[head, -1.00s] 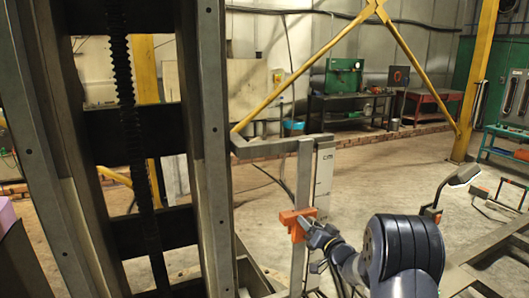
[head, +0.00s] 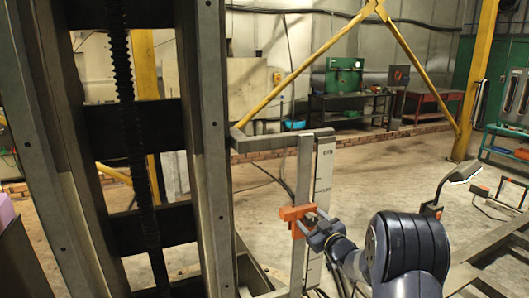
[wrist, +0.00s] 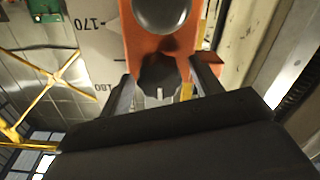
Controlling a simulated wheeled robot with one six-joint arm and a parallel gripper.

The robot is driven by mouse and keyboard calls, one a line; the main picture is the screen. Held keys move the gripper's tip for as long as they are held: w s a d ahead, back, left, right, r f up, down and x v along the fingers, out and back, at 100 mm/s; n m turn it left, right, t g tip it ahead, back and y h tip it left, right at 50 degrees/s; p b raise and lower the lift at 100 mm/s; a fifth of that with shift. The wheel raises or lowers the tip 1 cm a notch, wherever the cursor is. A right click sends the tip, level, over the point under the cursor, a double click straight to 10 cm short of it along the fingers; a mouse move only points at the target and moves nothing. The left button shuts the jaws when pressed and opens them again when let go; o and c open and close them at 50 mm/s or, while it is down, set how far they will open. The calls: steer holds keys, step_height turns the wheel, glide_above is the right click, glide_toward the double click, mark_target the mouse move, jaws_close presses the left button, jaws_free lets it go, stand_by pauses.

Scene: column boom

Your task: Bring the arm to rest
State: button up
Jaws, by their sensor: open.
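My gripper (head: 316,229) is in the lower middle of the head view, beside an orange clamp (head: 297,214) on a grey upright post (head: 303,172). In the wrist view the orange clamp (wrist: 150,50) fills the upper middle. It carries a round grey knob (wrist: 161,10) and, below it, a dark lobed knob (wrist: 158,78). The two dark fingers of my gripper (wrist: 164,85) stand apart, one on each side of the lobed knob. I cannot tell whether they touch it. The gripper's dark body hides what lies below.
A plate with a printed scale (head: 323,170) stands right behind the post. A tall grey column (head: 208,150) with a dark screw (head: 130,120) takes the left side. A lamp (head: 462,170) stands at right. Open concrete floor (head: 395,175) lies behind.

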steer(key=n+p, duration=0.1)
steer(key=n, duration=0.4)
steer(key=shift+b+v, duration=0.6)
steer(key=shift+v, duration=2)
